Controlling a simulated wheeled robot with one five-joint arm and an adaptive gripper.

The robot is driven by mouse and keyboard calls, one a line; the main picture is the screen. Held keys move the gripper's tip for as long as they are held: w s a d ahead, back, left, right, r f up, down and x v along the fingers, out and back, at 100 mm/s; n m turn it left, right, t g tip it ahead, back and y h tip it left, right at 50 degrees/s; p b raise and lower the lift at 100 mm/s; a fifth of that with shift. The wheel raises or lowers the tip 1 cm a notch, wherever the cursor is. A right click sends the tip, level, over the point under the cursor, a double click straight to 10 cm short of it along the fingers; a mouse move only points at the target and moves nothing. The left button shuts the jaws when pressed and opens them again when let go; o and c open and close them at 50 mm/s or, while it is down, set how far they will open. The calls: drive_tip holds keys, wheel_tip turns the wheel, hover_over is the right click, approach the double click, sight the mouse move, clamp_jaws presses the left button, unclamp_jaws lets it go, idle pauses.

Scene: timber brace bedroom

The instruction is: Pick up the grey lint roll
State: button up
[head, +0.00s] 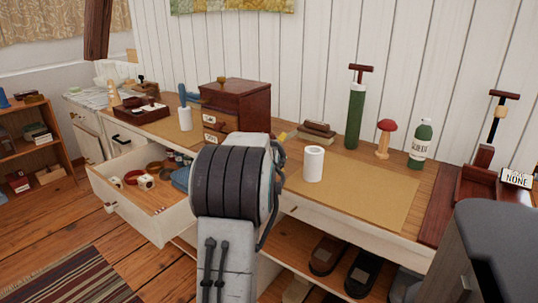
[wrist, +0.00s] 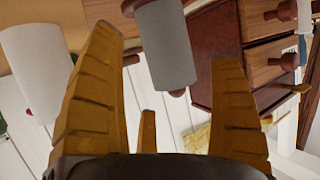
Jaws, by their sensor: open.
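The grey lint roll (wrist: 170,38) is a plain grey cylinder in the upper middle of the wrist view, which looks upside down. My gripper (wrist: 162,50) has yellow ribbed fingers. They are spread apart, with the roll showing in the gap between and beyond their tips. I cannot tell if any finger touches it. In the head view, my arm hides this roll and most of the gripper; only a yellow fingertip (head: 283,136) shows past the arm.
A white roll (head: 313,165) stands on the desk right of my arm, also at left in the wrist view (wrist: 32,75). A dark red wooden drawer box (head: 236,97) stands close by. Another pale roll (head: 185,119) is left of it. An open drawer (head: 142,222) juts out at left.

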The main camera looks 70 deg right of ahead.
drive_tip(key=shift+x, duration=2.9)
drive_tip(key=shift+c, duration=0.2)
drive_tip(key=c, duration=1)
drive_tip(key=shift+o, duration=0.2)
drive_tip(key=shift+r, duration=0.15)
